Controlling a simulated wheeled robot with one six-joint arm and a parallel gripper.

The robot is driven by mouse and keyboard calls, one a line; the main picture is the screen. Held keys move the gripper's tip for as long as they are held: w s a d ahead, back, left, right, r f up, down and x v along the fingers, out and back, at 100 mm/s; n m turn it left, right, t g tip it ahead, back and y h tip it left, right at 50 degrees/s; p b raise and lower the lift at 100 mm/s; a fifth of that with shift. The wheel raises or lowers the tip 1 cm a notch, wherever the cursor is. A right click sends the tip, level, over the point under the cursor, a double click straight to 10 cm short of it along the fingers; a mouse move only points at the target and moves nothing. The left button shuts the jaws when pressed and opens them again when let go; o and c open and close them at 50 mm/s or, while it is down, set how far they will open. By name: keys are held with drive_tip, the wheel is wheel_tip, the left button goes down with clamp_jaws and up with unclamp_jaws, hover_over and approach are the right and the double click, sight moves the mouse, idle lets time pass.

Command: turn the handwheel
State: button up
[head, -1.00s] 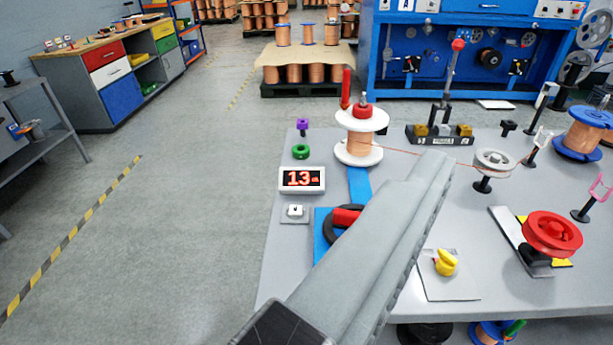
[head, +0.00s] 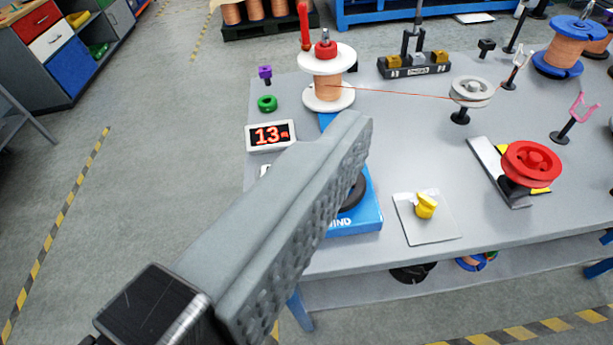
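The handwheel is a black ring (head: 353,194) on a blue base (head: 357,219) whose visible lettering reads "IND". My gripper (head: 355,125) crosses in front and hides most of the wheel and its handle. The grey fingers point up and right, with a textured face toward the lower right. I cannot tell whether they are apart, or whether they touch the wheel. Nothing is visibly held. A copper spool with white flanges (head: 327,75) stands behind the fingertips. A display (head: 270,135) left of the fingers reads 13.
The grey table (head: 420,160) carries a yellow knob (head: 426,205), a red pulley (head: 531,164), a white pulley (head: 471,91) and a blue-flanged spool (head: 570,47). A weighted block (head: 414,65) stands at the back. Open floor lies to the left.

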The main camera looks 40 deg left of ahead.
drive_tip(key=w+a+f+n+g, duration=0.2)
drive_tip(key=w+a+f+g, duration=0.3)
drive_tip(key=w+a+g, duration=0.4)
drive_tip(key=w+a+f+n+g, duration=0.2)
drive_tip(key=w+a+f+g, duration=0.35)
drive_tip(key=w, duration=0.55)
drive_tip(key=shift+g+h, duration=0.3)
drive_tip(key=shift+g, duration=0.15)
drive_tip(key=f, duration=0.5)
drive_tip(key=a+f, duration=0.1)
drive_tip(key=f, duration=0.4)
drive_tip(key=a+f, duration=0.1)
drive_tip(key=f, duration=0.5)
drive_tip(key=shift+w, duration=0.15)
